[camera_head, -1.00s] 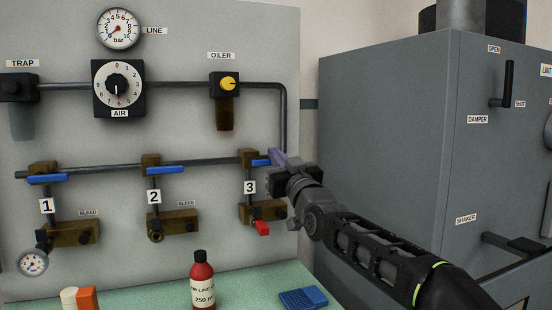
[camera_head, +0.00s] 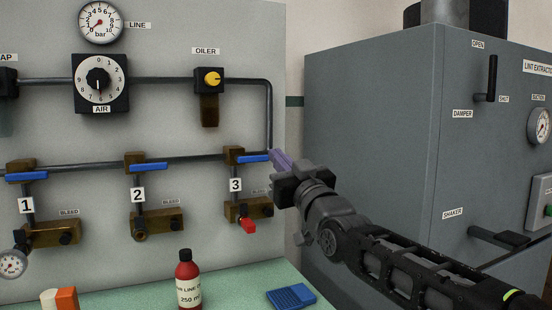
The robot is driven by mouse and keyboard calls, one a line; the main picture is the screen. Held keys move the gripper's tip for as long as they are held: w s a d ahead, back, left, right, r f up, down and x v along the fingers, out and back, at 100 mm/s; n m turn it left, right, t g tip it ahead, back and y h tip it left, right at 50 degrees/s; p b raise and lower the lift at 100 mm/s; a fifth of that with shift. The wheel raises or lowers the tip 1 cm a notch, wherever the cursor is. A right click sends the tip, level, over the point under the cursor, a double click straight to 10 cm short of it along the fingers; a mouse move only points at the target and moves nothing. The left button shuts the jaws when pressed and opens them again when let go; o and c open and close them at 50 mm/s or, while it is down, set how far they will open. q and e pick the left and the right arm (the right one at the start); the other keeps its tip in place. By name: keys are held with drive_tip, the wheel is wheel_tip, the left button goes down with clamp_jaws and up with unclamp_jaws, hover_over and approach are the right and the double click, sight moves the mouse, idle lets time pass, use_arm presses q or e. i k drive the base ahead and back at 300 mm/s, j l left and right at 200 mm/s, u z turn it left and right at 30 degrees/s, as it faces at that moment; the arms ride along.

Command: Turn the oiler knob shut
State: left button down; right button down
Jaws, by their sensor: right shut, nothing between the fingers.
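The oiler (camera_head: 209,108) hangs on the upper pipe of the grey panel under the OILER label, with a brown bowl below its black body. Its yellow knob (camera_head: 212,79) faces out, with a dark mark on it. My right gripper (camera_head: 279,160) is shut and empty, at the panel's right edge. Its purple-grey fingertips lie beside the end of the blue lever of valve 3 (camera_head: 253,158); I cannot tell whether they touch. It is below and right of the oiler knob, well apart from it. My left gripper is not in view.
The AIR dial (camera_head: 99,82) and line gauge (camera_head: 100,22) sit left of the oiler. Blue levers stand on valves 1 and 2. A grey cabinet (camera_head: 368,130) fills the right.

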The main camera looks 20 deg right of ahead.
sight(212, 79)
drive_tip(key=k+l, duration=0.15)
drive_tip(key=k, duration=0.85)
